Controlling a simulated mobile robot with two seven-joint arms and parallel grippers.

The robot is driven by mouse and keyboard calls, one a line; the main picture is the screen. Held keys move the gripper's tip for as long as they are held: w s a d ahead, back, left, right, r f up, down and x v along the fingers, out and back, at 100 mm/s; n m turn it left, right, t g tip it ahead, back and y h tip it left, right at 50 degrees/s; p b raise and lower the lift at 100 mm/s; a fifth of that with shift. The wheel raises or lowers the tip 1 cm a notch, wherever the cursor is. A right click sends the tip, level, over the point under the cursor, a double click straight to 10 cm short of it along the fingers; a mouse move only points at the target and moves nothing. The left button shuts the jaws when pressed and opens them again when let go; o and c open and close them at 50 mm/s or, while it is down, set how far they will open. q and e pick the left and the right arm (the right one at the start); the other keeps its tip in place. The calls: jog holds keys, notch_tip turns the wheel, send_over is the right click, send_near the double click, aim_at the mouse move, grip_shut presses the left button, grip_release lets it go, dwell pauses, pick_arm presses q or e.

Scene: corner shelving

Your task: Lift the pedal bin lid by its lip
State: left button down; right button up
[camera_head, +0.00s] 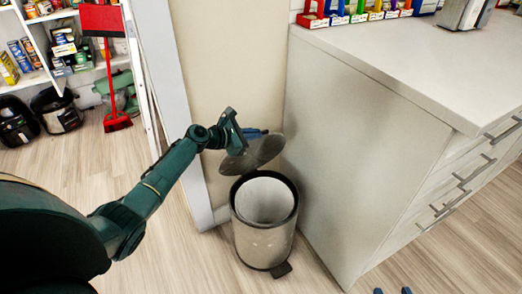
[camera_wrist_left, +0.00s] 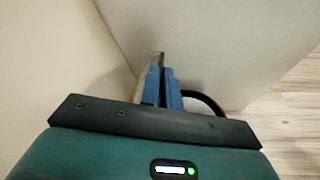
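The pedal bin (camera_head: 263,235) is a grey metal cylinder with a black rim, standing against the cabinet side. Its round grey lid (camera_head: 252,155) is raised and tilted, and the bin's pale inside shows. My left gripper (camera_head: 262,132) is at the lid's upper edge. In the left wrist view its blue fingers (camera_wrist_left: 163,90) are close together, with only a thin dark gap. The grey lid (camera_wrist_left: 158,57) shows edge-on along the left finger; I see nothing clearly between the fingers. Blue fingertips of my right gripper (camera_head: 392,291) show apart at the bottom edge, with nothing between them.
A white cabinet (camera_head: 360,140) with drawers stands right of the bin, colourful boxes on its top. A beige wall (camera_head: 220,60) is behind the bin. A red broom (camera_head: 115,110) and shelves stand at the back left. The floor in front is clear.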

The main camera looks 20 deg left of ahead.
pick_arm(q)
jog(key=shift+w+a+r, duration=0.2)
jog(key=shift+w+a, duration=0.25)
jog(key=shift+a, duration=0.15)
jog(key=shift+w+a+r, duration=0.15)
jog(key=shift+w+a, duration=0.3)
jog(key=shift+a, duration=0.15)
jog(key=shift+w+a+r+b, duration=0.1)
jog(key=shift+a+b, duration=0.05)
jog(key=shift+b, duration=0.15)
pick_arm(e)
jog(key=shift+w+a+f, duration=0.1)
jog(key=shift+a+f, duration=0.05)
jog(key=shift+f, duration=0.3)
jog(key=shift+w+r, duration=0.1)
jog(key=shift+r, duration=0.05)
pick_arm(q)
jog(key=c, duration=1.6)
grip_release()
pick_arm(e)
jog(key=shift+n, duration=0.3)
